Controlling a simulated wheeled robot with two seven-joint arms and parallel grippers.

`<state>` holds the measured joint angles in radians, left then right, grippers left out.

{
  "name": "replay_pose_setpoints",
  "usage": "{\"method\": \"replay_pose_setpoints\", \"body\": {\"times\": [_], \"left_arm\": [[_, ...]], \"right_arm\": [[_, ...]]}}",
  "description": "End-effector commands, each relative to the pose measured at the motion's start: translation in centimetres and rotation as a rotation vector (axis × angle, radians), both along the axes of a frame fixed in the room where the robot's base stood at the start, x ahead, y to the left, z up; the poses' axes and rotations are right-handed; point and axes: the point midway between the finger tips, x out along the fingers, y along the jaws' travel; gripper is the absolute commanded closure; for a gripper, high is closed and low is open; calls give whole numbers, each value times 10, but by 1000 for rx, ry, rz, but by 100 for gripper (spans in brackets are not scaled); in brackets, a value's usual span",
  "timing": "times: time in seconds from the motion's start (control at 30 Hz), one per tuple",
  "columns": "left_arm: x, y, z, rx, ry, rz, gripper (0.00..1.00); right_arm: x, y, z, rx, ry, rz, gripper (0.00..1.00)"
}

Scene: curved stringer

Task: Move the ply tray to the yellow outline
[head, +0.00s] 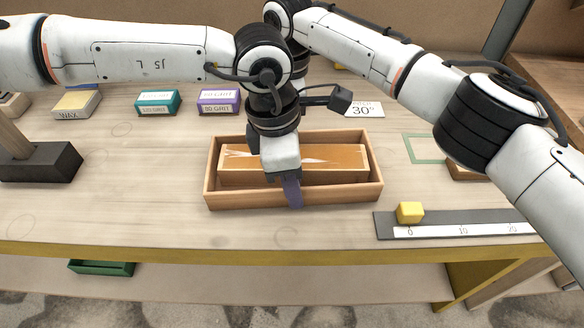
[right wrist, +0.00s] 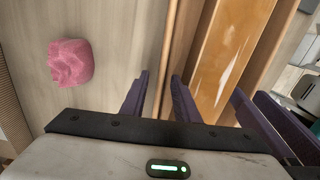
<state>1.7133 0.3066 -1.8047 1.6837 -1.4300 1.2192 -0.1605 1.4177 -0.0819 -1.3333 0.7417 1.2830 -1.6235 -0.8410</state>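The ply tray (head: 222,201) is a shallow wooden box in the middle of the bench, with a varnished wooden block (head: 340,160) lying in it. My left gripper (head: 292,192) points down at the tray's near wall; its purple fingers overlap that wall, and I cannot tell whether they grip it. My right gripper is hidden behind my left arm in the head view. In the right wrist view my right gripper (right wrist: 160,97) has its fingers apart, with a thin tray wall (right wrist: 168,60) between them and gaps beside it. I see no yellow outline.
A green outline (head: 410,150) lies to the right. A yellow cube (head: 410,212) sits on a ruler strip (head: 386,226) near the front edge. Grit boxes (head: 158,102) stand behind left, a dark block (head: 45,163) at left. A pink lump (right wrist: 70,62) lies beyond the tray.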

Motion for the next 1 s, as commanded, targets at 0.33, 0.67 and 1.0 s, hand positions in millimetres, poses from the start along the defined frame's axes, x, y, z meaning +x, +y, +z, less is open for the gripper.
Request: {"method": "replay_pose_setpoints", "body": {"times": [0.33,0.67,1.0], "left_arm": [[0,0,0,0,0,0,96],[0,0,0,0,1,0,100],[0,0,1,0,1,0,100]], "right_arm": [[0,0,0,0,1,0,96],[0,0,0,0,1,-1,100],[0,0,0,0,0,-1,100]]}}
